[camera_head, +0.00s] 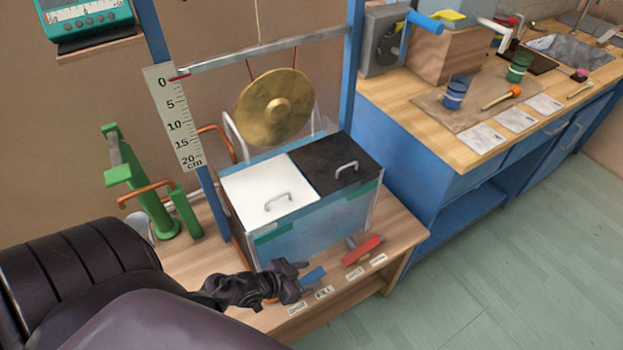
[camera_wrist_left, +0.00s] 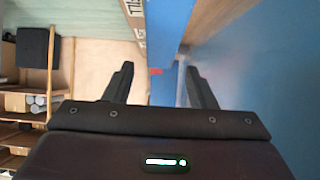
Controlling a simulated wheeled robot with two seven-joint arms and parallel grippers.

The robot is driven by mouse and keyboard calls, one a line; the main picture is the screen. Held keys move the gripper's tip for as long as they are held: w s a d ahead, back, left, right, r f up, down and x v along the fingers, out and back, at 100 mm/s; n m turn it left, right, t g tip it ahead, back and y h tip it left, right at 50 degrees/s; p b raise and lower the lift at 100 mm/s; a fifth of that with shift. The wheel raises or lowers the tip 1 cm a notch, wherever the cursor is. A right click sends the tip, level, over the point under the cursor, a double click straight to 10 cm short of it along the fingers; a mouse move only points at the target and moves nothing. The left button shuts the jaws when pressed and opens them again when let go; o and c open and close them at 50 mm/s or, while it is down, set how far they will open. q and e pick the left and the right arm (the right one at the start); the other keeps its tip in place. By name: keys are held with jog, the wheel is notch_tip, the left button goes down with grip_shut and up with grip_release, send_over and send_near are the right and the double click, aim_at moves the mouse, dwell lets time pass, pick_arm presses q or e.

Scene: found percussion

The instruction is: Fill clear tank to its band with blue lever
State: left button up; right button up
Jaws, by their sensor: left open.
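The clear tank (camera_head: 325,218) stands on a wooden table below a gong. It has a white lid half and a black lid half, and green patches show near its top edge. Its water level is hard to make out. The blue lever (camera_head: 313,275) is low in front of the tank, by a label reading FILL. My left gripper (camera_head: 298,280) is open right at the blue lever. In the left wrist view the blue lever (camera_wrist_left: 168,35) shows between and beyond the open fingers (camera_wrist_left: 160,85); contact cannot be told. My right gripper is not in view.
A red lever (camera_head: 363,249) sits right of the blue one. The brass gong (camera_head: 275,106) hangs behind the tank, with a centimetre scale (camera_head: 175,118) at its left. A green pump-like device (camera_head: 150,190) stands left. A blue workbench (camera_head: 440,140) is at right, with clear floor before it.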

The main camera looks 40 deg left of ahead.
pick_arm(q)
jog(key=v, duration=0.5)
jog(key=shift+s+a+r, duration=0.2)
jog(key=shift+s+r, duration=0.05)
jog(key=shift+s, duration=0.05)
